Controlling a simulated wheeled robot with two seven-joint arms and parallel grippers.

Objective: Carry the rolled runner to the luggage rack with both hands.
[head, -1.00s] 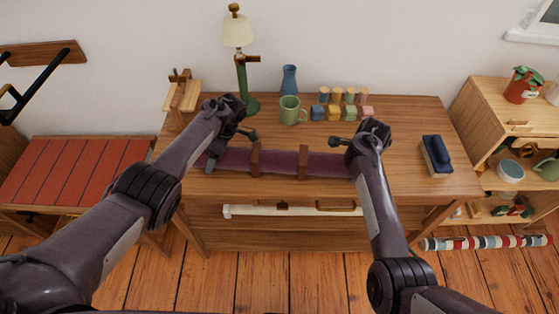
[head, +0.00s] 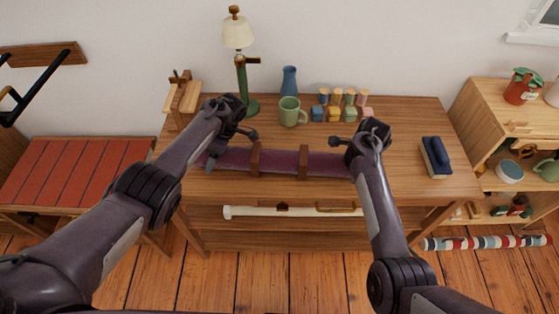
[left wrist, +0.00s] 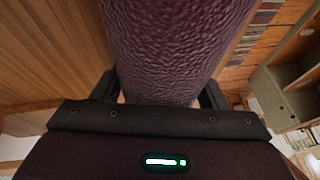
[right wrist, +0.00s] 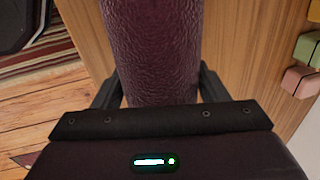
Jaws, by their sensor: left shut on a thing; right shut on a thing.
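The rolled runner (head: 280,161) is a long dark purple roll with brown bands or supports around its middle. It lies lengthwise over the front part of the wooden desk; I cannot tell whether it touches the desktop. My left gripper (head: 229,148) is shut on its left end, and my right gripper (head: 349,155) is shut on its right end. The roll passes between the fingers in the left wrist view (left wrist: 175,45) and in the right wrist view (right wrist: 152,50). A low wooden stand with a red slatted top, likely the luggage rack (head: 75,172), stands left of the desk.
On the desk (head: 400,190) are a green lamp (head: 243,80), blue vase (head: 289,80), green mug (head: 290,111), several small colored blocks (head: 340,113) and a blue-topped brush (head: 436,156). A shelf (head: 500,115) stands right. A striped roll (head: 485,243) lies on the floor.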

